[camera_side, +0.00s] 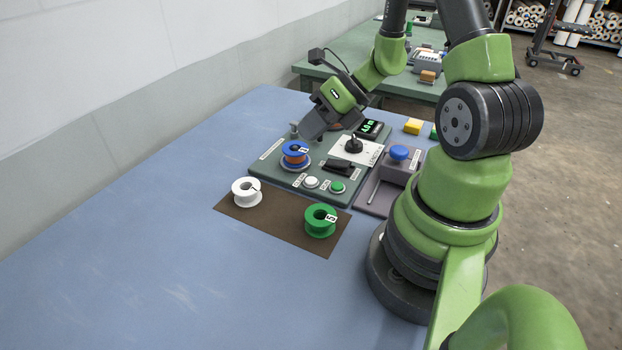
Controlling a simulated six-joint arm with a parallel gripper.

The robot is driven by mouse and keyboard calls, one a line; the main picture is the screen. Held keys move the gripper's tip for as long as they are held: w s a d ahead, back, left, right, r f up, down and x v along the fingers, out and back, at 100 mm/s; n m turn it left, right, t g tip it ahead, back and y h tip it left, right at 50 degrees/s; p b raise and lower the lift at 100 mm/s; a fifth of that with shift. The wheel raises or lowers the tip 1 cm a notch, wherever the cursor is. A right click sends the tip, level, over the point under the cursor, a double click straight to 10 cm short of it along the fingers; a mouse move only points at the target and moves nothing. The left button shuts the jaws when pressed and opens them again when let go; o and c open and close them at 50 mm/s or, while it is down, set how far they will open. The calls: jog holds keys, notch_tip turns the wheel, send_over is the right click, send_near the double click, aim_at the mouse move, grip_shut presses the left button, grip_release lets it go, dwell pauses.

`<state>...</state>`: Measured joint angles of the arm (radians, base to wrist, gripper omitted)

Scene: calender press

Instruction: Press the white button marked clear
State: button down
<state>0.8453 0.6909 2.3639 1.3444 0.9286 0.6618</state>
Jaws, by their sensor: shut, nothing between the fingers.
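The white button (311,182) is on the near edge of the green control panel (262,169), left of a green button (338,187). Small labels lie beside both buttons, too small to read surely. My gripper (308,132) is shut and empty. It hangs over the far left part of the panel, beyond and above the blue-and-orange spool, apart from the white button. The button's top shows and nothing covers it.
The blue-and-orange spool (295,150) stands on the panel near a black rocker (338,167) and a knob (354,145). White (246,191) and green (320,220) spools stand on a brown mat (275,222). A blue button (398,153) is to the right. The left of the table is clear.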

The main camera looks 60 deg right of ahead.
aim_at(312, 178)
jog(key=shift+f, duration=3.75)
jog(key=shift+f, duration=0.1)
jog(key=shift+f, duration=0.35)
jog(key=shift+f, duration=0.35)
jog(key=shift+r, duration=0.8)
jog(key=shift+r, duration=2.5)
